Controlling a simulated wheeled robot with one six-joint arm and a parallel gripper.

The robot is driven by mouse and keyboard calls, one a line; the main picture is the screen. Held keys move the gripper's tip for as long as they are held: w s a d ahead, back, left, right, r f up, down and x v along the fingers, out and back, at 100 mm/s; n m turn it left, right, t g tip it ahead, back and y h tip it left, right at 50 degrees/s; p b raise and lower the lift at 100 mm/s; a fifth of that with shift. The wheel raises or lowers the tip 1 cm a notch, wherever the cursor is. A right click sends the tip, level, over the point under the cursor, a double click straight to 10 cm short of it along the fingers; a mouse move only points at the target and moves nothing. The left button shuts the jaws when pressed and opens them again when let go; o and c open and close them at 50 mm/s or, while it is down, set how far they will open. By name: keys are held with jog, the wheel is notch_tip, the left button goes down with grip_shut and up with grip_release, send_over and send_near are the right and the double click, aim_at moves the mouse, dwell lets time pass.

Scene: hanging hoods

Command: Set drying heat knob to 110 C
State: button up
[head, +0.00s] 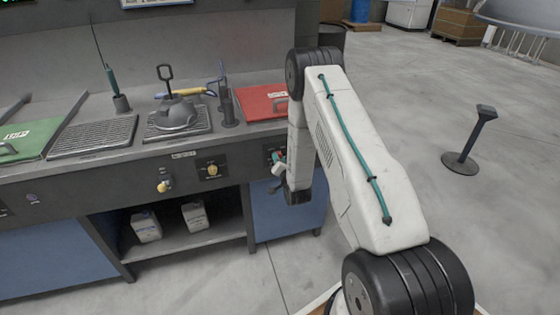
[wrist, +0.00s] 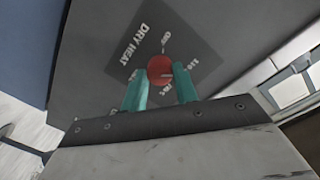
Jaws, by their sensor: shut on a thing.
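The drying heat knob (wrist: 160,69) is round and red, on a dark square plate (wrist: 140,38) lettered "DRY HEAT" in the wrist view. Markings around the knob include "OFF" at the top and what looks like "110" at the right; the others are partly hidden or blurred. My gripper (wrist: 160,84) has its teal fingers on either side of the knob and is shut on it. A pale line shows on the knob's face, pointing roughly right. In the head view my gripper (head: 277,160) is at the right end of the bench's front panel, and my arm hides part of that area.
The front panel also bears two yellow knobs (head: 211,169) (head: 164,186). On the bench top are a red panel (head: 262,101), a green panel (head: 30,135), and a kettle-like vessel (head: 176,115). A black post (head: 470,140) stands on open floor at the right.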

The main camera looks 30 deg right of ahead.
jog(key=o, duration=1)
jog(key=shift+c, duration=0.2)
jog(key=v, duration=0.7)
jog(key=shift+s, duration=0.4)
jog(key=shift+a+f, duration=0.1)
jog(key=shift+a, duration=0.05)
